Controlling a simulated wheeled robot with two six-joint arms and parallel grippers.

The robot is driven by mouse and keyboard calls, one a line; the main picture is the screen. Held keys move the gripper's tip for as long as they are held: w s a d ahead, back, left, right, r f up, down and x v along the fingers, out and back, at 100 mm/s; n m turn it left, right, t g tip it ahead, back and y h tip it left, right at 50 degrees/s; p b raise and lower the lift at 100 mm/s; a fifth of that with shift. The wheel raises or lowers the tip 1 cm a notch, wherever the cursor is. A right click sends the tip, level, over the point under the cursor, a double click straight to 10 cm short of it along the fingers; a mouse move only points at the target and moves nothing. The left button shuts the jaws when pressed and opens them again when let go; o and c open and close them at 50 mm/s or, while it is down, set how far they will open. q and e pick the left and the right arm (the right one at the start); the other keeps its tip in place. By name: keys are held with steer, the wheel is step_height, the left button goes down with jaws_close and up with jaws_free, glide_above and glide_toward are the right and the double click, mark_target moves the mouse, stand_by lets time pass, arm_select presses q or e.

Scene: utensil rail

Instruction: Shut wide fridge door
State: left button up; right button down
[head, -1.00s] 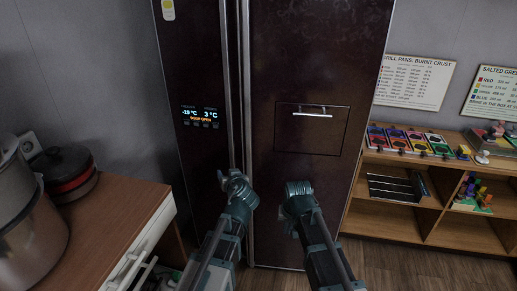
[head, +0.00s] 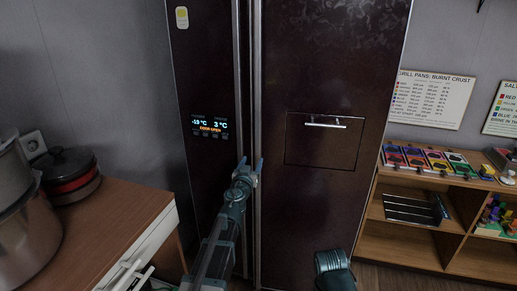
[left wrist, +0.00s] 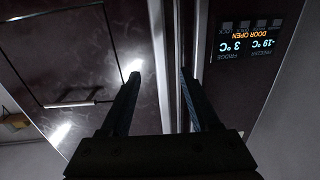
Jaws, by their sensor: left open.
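The dark brown fridge has a wide right door (head: 330,70) with a hatch and small bar handle (head: 325,122). The narrow left door (head: 200,70) carries a lit display (head: 209,125) reading "DOOR OPEN", -19 °C and 3 °C. Long vertical handles run along the seam; how far the wide door stands open is hard to tell. My left gripper (head: 251,165) is open and empty before the wide door's handle edge. In the left wrist view its fingers (left wrist: 160,76) point up towards the handles. My right gripper (head: 332,264) is low before the wide door; its fingers are hidden.
A wooden counter (head: 120,215) with steel pots (head: 30,220) and a dark lidded pot (head: 68,172) stands at the left. A wooden shelf (head: 415,252) with coloured boxes is at the right. A poster (head: 432,97) hangs above it.

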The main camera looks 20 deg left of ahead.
mark_target(258, 148)
arm_select(q)
steer(key=w, duration=0.8)
steer(key=w+a, duration=0.1)
steer(key=w, duration=0.3)
jaws_close()
stand_by(1.0)
